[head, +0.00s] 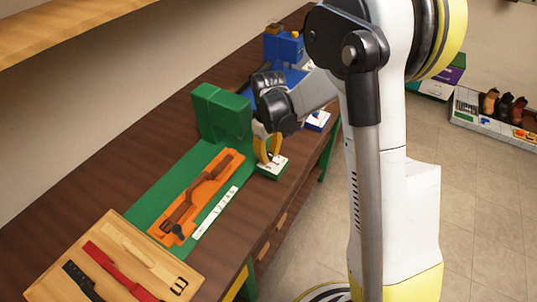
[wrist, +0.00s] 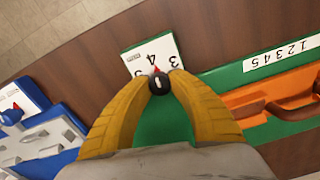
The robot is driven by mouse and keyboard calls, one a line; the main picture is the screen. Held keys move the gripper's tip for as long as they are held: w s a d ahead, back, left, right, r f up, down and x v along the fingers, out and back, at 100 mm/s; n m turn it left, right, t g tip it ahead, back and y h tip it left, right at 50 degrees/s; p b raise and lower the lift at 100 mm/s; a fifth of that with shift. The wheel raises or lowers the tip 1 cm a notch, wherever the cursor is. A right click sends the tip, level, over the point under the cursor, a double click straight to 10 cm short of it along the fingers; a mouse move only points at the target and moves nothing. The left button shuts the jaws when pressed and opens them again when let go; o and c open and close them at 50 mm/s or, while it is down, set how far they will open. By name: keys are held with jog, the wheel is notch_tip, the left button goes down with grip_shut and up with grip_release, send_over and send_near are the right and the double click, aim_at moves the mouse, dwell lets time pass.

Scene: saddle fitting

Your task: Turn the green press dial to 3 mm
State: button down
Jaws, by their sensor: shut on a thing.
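The green press (head: 222,112) stands on the workbench, with a white dial card (head: 274,165) on a green block in front of it. In the wrist view the card (wrist: 148,50) carries large numerals, among them a 3 and a 4. The black dial knob (wrist: 158,83) has a white mark on top, and a small red pointer shows at its card-side edge, near the 4. My gripper (wrist: 158,86) has its yellow fingertips closed around the knob from both sides. In the head view my gripper (head: 268,154) comes down over the card and hides the knob.
An orange tray (head: 157,229) with a brown strap and a numbered white strip (head: 215,212) lie on the green base. A wooden board (head: 137,277) with several straps is nearer. A blue press (head: 285,47) stands farther back.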

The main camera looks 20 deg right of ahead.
aim_at(268, 154)
jog(key=m, duration=0.5)
jog(key=shift+m+b, duration=0.35)
jog(key=shift+m, duration=0.05)
jog(key=m, duration=0.5)
jog(key=shift+m, duration=0.3)
jog(key=c, duration=1.2)
grip_release()
jog(key=shift+o, duration=0.2)
notch_tip(268, 154, up, 12)
